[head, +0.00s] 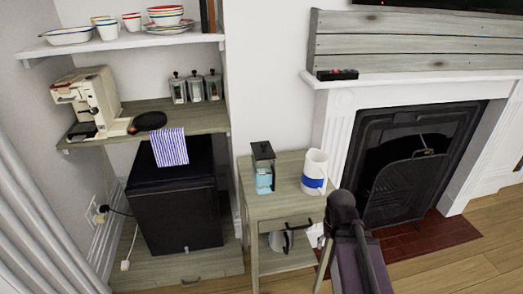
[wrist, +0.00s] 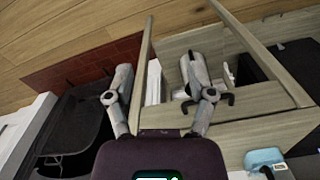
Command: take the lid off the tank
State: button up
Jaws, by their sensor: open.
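The tank (head: 264,180) is a small clear container with light blue contents and stands upright on the wooden side table (head: 282,203). Its dark lid (head: 263,152) sits on top of it. In the wrist view a light blue part that looks like the tank (wrist: 265,158) shows at the lower right. My gripper (wrist: 157,80) is open and empty, with its two fingers spread in front of the table's drawer side and legs. It is apart from the tank and lid. In the head view my arm comes up at the lower right, and the fingers are not clear there.
A pale object (head: 277,241) sits on the table's lower shelf. The fireplace (head: 410,160) is to the right, a black cabinet (head: 178,205) to the left. A coffee machine (head: 92,98) stands on a shelf.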

jog(key=w+a+r+n+p, duration=0.2)
jog(key=w+a+r+p, duration=0.2)
jog(key=w+r+p, duration=0.35)
jog(key=w+a+r+n+p, duration=0.1)
jog(key=w+a+r+p, duration=0.4)
jog(key=r+p, duration=0.4)
notch_tip(320, 180, up, 17)
jog(key=n+p, duration=0.4)
jog(key=p, duration=1.3)
send_over(264, 143)
jog(key=shift+a+f, duration=0.1)
jog(key=shift+a, duration=0.2)
jog(key=shift+f+b, duration=0.2)
jog(key=shift+b, duration=0.2)
notch_tip(264, 143, down, 8)
jog(key=b, duration=0.8)
jog(key=shift+f, duration=0.15)
jog(key=shift+s+d+f+b, duration=0.1)
jog(key=shift+d+f+b, duration=0.05)
jog(key=shift+f+b, duration=1.2)
jog(key=shift+s+d+f+b, duration=0.1)
jog(key=shift+f+b, duration=1.15)
jog(key=shift+b, duration=0.15)
grip_shut()
